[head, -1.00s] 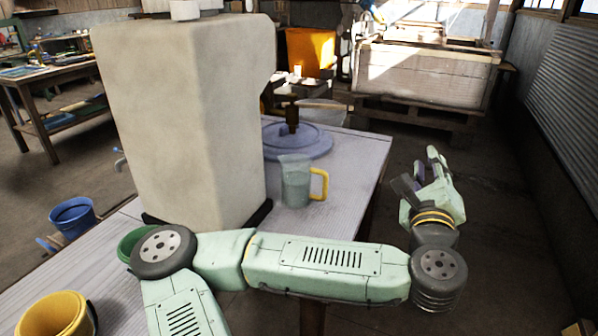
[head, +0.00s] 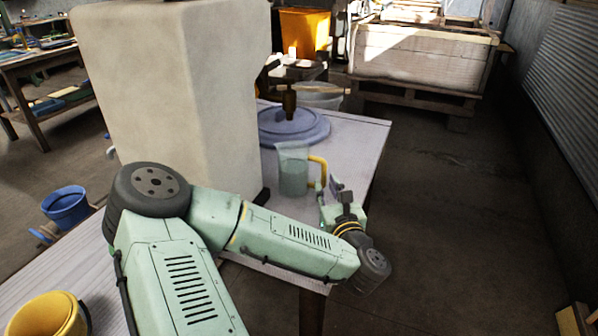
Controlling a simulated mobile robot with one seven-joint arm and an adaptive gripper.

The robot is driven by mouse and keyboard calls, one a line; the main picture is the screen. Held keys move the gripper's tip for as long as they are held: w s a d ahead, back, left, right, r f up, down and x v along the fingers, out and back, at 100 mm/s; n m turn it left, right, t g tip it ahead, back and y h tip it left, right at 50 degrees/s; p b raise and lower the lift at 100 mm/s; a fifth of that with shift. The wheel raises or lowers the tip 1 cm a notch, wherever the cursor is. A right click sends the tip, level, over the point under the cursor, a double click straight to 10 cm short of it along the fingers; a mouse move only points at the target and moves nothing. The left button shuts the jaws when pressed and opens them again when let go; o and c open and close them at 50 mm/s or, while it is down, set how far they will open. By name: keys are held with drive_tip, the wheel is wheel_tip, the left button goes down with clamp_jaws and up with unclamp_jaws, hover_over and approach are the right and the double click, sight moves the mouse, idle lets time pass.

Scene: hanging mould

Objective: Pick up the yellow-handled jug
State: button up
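The yellow-handled jug (head: 294,172) stands upright on the table (head: 355,140). It is clear, with its yellow handle (head: 318,172) on the right side. My gripper (head: 328,190) is just to the right of the jug, in front of and close to the handle. Its fingers look apart, with one near the handle's lower part. I cannot tell whether a finger touches the handle. The jug is not lifted.
A large pale block (head: 175,100) stands left of the jug. A round blue-grey lid (head: 292,126) lies behind it. A yellow bucket (head: 48,314) is at the lower left and a blue bucket (head: 66,207) beyond the table. The floor to the right is clear.

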sight(324, 179)
drive_tip(key=p+x, duration=0.1)
drive_tip(key=x, duration=0.3)
drive_tip(key=shift+w+r, duration=0.1)
drive_tip(key=shift+c, duration=0.3)
clamp_jaws()
